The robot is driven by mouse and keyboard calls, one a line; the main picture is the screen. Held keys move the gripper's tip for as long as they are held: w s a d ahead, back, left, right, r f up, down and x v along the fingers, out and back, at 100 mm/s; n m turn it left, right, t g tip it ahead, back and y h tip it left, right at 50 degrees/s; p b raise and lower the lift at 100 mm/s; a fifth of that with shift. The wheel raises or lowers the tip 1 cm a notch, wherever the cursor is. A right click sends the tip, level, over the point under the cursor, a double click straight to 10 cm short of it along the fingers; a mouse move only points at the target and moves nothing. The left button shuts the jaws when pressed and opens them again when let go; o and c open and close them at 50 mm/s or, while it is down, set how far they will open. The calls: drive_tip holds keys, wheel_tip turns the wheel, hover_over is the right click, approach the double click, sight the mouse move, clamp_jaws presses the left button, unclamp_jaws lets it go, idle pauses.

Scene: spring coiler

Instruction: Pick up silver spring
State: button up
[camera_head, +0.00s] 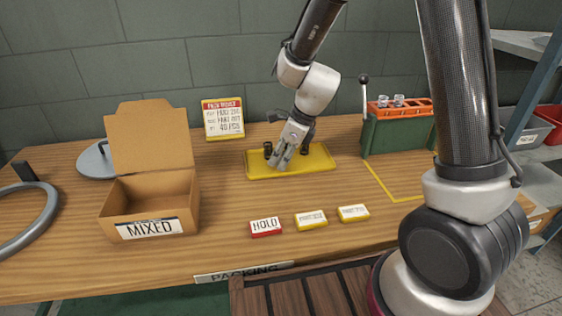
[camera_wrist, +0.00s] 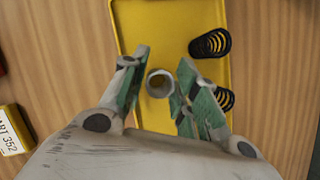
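The silver spring (camera_wrist: 160,83) shows in the wrist view as a grey ring seen nearly end-on. It stands on the yellow tray (camera_head: 322,161) and lies between the two green-padded fingers of my gripper (camera_wrist: 163,66). The fingers are apart, with the right one close beside the spring; I cannot tell whether it touches. In the head view my gripper (camera_head: 283,160) points down over the middle of the tray. The silver spring cannot be clearly made out there.
Two black springs stand on the tray, one (camera_wrist: 210,43) beyond the right finger and one (camera_wrist: 226,98) partly behind it. A cardboard box marked MIXED (camera_head: 150,185) stands at left. A green holder with an orange top (camera_head: 398,132) stands at right. Label blocks (camera_head: 311,220) line the front.

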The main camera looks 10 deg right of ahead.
drive_tip(key=c, duration=0.6)
